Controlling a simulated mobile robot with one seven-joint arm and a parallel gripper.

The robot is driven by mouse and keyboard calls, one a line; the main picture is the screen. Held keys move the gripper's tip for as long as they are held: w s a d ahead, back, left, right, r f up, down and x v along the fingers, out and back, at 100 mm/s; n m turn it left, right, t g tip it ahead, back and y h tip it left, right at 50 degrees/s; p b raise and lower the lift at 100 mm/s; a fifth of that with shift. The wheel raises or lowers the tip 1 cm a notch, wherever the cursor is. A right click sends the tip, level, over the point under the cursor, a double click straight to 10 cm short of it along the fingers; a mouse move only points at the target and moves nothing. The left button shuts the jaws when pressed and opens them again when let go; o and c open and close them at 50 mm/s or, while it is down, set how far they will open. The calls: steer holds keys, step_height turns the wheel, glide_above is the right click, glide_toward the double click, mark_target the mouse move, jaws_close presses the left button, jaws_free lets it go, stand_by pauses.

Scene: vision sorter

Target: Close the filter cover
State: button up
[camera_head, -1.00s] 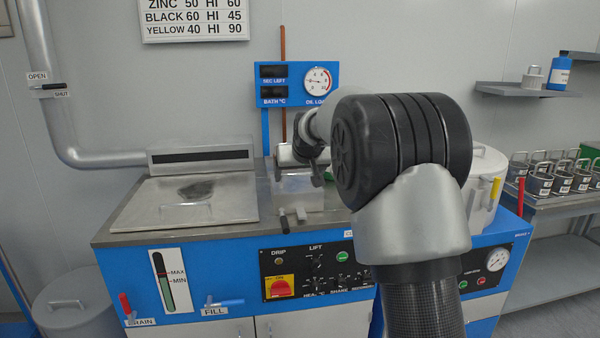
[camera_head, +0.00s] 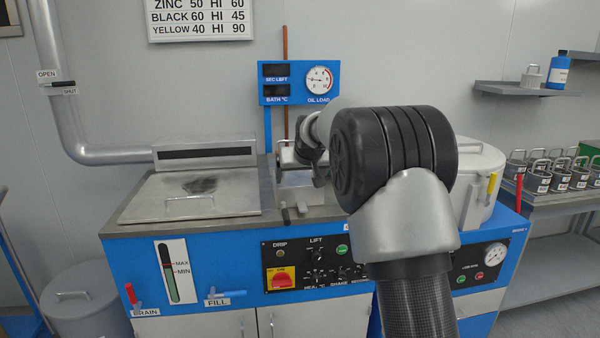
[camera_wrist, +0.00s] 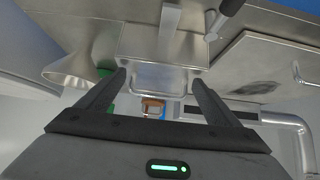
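A small steel housing (camera_head: 293,200) stands in the middle of the blue machine's top, with a pale part at its upper edge. I take it as the filter unit; whether its cover is open or shut I cannot tell. In the wrist view a bright steel box or cover (camera_wrist: 150,42) fills the upper middle, with a wire handle (camera_wrist: 160,91) along its lower edge. My gripper (camera_wrist: 160,77) is open, one finger on each side of this handle, with nothing clearly held. Whether the fingers touch it is unclear.
A flat steel lid (camera_head: 190,198) with a handle lies left of the housing. A round pale drum (camera_head: 480,175) stands at the right, partly behind my arm. A gauge panel (camera_head: 298,83) rises behind. A side bench (camera_head: 560,203) holds several small baskets.

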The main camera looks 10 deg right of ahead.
steer(key=shift+f, duration=0.15)
stand_by(0.3)
steer(key=shift+s+r, duration=0.3)
steer(key=shift+r, duration=0.15)
steer(key=p+v, duration=0.2)
steer(key=v, duration=1.4)
steer(key=shift+s+p, duration=0.25)
steer(key=shift+p, duration=0.05)
steer(key=shift+r, duration=0.15)
steer(key=shift+s, duration=0.1)
steer(key=s+f+g, duration=0.1)
steer(key=s+f, duration=0.2)
steer(key=s, duration=0.9)
steer(key=s+f+g, duration=0.1)
steer(key=s+f, duration=0.3)
steer(key=s, duration=0.8)
steer(key=s+f+g, duration=0.1)
steer(key=s+f, duration=0.2)
steer(key=s, duration=0.9)
step_height(320, 180, up, 21)
steer(key=p, duration=2.2)
steer(key=shift+s+r+g, duration=0.25)
steer(key=shift+s+g, duration=0.05)
steer(key=shift+s, duration=0.1)
